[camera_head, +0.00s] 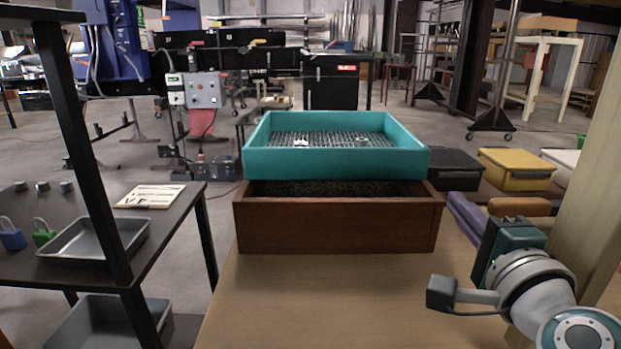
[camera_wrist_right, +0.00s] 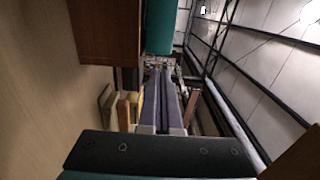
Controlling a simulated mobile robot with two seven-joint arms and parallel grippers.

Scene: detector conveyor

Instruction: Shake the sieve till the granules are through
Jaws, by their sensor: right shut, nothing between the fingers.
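The teal sieve (camera_head: 335,163) sits level over the brown wooden box (camera_head: 335,227) in the head view. A dark strip of the box's inside (camera_head: 335,188) shows below its front wall; I cannot tell if the sieve rests on the box. My left gripper is not in view.
A grey metal tray (camera_head: 95,250) is on the black side table at left, with padlocks (camera_head: 42,232) and a paper card (camera_head: 148,196). A black bin (camera_head: 453,163) and a yellow bin (camera_head: 517,168) stand behind at right. A post rises at far right. The bench's front is clear.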

